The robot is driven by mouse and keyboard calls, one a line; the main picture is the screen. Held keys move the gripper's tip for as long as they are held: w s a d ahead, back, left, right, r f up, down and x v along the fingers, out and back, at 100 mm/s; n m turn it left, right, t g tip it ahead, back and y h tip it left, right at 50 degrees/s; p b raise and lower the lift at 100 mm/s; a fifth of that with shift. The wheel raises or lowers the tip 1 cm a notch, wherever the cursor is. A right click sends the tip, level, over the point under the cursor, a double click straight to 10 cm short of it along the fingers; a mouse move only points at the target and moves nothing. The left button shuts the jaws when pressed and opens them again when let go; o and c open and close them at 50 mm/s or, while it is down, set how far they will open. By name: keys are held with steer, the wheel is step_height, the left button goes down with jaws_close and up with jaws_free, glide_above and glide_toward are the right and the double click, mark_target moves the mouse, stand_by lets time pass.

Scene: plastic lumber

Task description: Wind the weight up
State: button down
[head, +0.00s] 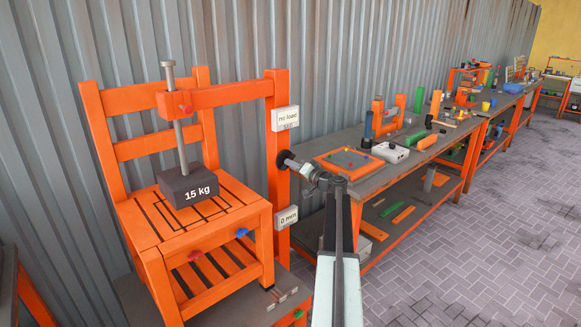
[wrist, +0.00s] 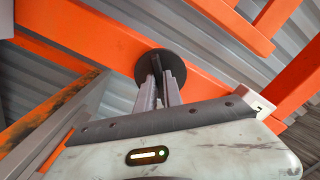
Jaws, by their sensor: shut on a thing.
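A dark block marked "15 kg" (head: 186,189) is the weight. It is at the seat of an orange chair (head: 133,224), under a grey vertical rod (head: 181,140); whether it presses on the seat is hard to tell. The rod passes through an orange arm that joins an orange post (head: 277,190). A round black knob (head: 280,160) is on the post's side and also shows in the wrist view (wrist: 176,64). My gripper (head: 291,162) is at this knob, its fingers (wrist: 158,84) shut on a part in front of the disc; the gripped part is mostly hidden.
An upper sign reads "no load" (head: 285,119); a lower sign seems to read "0 mm" (head: 286,218). A workbench (head: 345,205) with a tray and several parts stands to the right. The paved floor (head: 480,220) at right is clear. A corrugated wall is behind.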

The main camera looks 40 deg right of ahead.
steer(key=n, duration=2.5)
steer(key=shift+d+r+n, duration=0.1)
steer(key=shift+d+n, duration=0.3)
steer(key=c, duration=1.5)
jaws_free()
steer(key=s, duration=0.7)
steer(key=shift+s+a, duration=0.3)
steer(key=shift+s, duration=0.1)
